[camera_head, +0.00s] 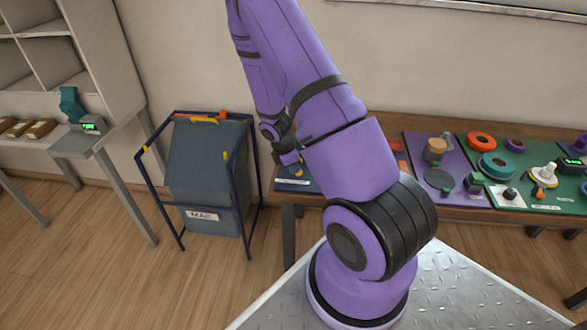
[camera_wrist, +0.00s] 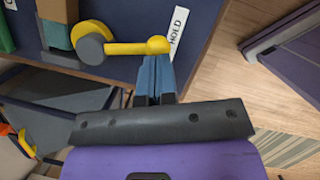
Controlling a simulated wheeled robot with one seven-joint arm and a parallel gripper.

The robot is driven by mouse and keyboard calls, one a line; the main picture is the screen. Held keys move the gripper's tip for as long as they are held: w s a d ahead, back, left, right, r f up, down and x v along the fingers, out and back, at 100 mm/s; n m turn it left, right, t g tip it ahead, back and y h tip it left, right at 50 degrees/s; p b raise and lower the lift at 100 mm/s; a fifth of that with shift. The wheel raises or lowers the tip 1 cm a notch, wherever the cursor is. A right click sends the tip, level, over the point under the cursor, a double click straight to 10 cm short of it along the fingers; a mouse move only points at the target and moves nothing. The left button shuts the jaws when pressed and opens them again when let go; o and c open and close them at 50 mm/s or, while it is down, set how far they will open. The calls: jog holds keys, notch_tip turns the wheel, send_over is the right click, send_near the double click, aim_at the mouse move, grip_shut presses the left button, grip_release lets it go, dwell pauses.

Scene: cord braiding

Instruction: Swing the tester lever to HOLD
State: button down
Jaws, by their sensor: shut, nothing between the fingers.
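The tester lever (camera_wrist: 125,47) is a yellow bar with a round knob at its end. It runs from a grey and yellow pivot (camera_wrist: 92,45) toward the right in the wrist view. Its knob lies right beside the white HOLD label (camera_wrist: 178,34). My gripper (camera_wrist: 156,62) has its blue fingers shut and empty, with the tips just below the knob; I cannot tell whether they touch it.
The lever's dark blue board (camera_wrist: 120,70) sits on the wooden bench (camera_head: 460,205). A mail bin (camera_head: 210,170) in a blue frame stands left of the bench. Purple and green boards with spools and discs fill the bench to the right. A shelf stands far left.

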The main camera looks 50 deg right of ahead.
jog(key=shift+s+d, duration=0.3)
jog(key=shift+s, duration=0.1)
dwell(1.0)
dwell(0.4)
jog(key=w+a, duration=0.2)
jog(key=a, duration=0.1)
jog(key=shift+w+a+r, duration=0.15)
jog(key=shift+a+r, duration=0.05)
jog(key=shift+r, duration=0.2)
jog(key=v, duration=1)
jog(key=w+d+m+g+y, duration=0.1)
jog(key=w+d+m, duration=0.1)
jog(key=w+m, duration=0.25)
jog(key=shift+m, duration=0.35)
jog(key=x, duration=0.9)
jog(key=shift+s+f, duration=0.2)
jog(key=shift+s, duration=0.2)
jog(key=shift+s+d+f, duration=0.3)
jog(key=shift+s+d, duration=0.15)
jog(key=shift+s, duration=0.15)
jog(key=shift+s+d+f, duration=0.3)
jog(key=shift+s+d, duration=0.1)
jog(key=shift+s, duration=0.2)
jog(key=shift+s+d+f, duration=0.1)
jog(key=shift+s+d, duration=0.25)
jog(key=shift+s, duration=0.1)
